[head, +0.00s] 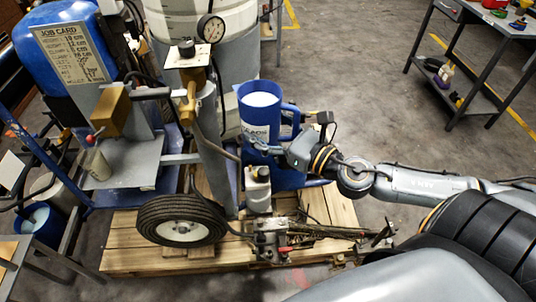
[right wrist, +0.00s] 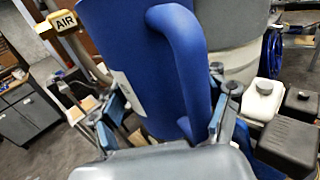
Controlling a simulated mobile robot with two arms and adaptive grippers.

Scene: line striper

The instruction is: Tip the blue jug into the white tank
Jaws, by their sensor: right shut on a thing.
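The blue jug (head: 258,118) is upright in the middle of the head view, with white contents near its rim and its handle on the right. My right gripper (head: 272,148) is shut on the jug. In the right wrist view the jug (right wrist: 125,55) stands between the two fingers of my right gripper (right wrist: 170,112), with its handle toward the camera. The large white tank (head: 240,52) stands behind the jug, its lower part greyish. Its opening is not clearly visible. What supports the jug's base is hidden. My left gripper is not in view.
The line striper has a pressure gauge (head: 210,28), a black wheel (head: 181,221) and a blue tank with a job card (head: 75,50). It stands on a wooden pallet (head: 125,250). A bench (head: 475,85) is at the upper right. Floor between is clear.

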